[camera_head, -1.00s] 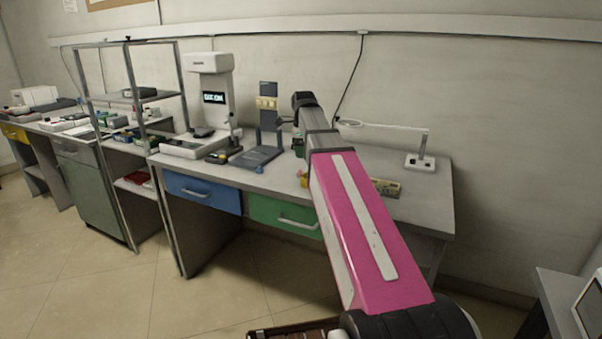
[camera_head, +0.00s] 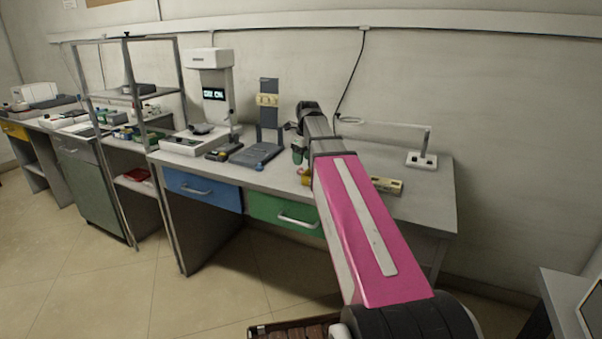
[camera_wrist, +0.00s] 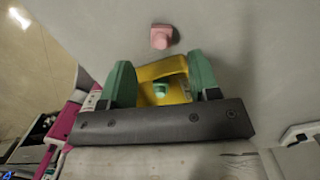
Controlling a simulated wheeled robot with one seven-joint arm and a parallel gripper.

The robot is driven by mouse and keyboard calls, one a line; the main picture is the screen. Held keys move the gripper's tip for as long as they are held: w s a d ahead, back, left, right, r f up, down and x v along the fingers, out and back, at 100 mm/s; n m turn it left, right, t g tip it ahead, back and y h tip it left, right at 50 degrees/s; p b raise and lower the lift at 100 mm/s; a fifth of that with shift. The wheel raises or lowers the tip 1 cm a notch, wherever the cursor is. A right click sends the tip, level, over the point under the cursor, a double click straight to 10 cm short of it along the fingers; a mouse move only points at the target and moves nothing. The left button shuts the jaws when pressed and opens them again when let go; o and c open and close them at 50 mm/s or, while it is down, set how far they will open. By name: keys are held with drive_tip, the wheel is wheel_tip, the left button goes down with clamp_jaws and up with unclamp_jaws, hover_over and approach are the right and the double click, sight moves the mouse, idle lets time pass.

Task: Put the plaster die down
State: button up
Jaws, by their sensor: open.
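My gripper (camera_wrist: 162,82) is open in the wrist view, its two green fingers spread apart. A yellow piece (camera_wrist: 174,68) lies between and beyond the fingers, with a small green-and-pale part (camera_wrist: 160,89) showing at its middle. A small pink block (camera_wrist: 161,37) sits on the grey surface just beyond the fingertips. I cannot tell for certain which of these is the plaster die, or whether a finger touches the yellow piece. In the head view my gripper (camera_head: 299,152) is partly hidden by my arm, above the worktop near a small yellow item (camera_head: 306,179).
The grey bench (camera_head: 425,205) has a white lamp (camera_head: 421,160) and a small beige box (camera_head: 387,185) at right. A dark stand (camera_head: 257,153) and a white device (camera_head: 210,90) with a display are at left. Free worktop lies at the right front.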

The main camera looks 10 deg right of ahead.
sight(301, 170)
drive_tip(key=shift+w+a+f, duration=0.1)
drive_tip(key=shift+w+f, duration=0.05)
drive_tip(key=shift+f, duration=0.65)
drive_tip(key=shift+w+a+f, duration=0.1)
drive_tip(key=shift+w+f, duration=0.05)
drive_tip(key=shift+f, duration=0.7)
drive_tip(key=shift+w+a+f, duration=0.1)
drive_tip(key=shift+w+f, duration=0.05)
drive_tip(key=shift+f, duration=0.65)
clamp_jaws()
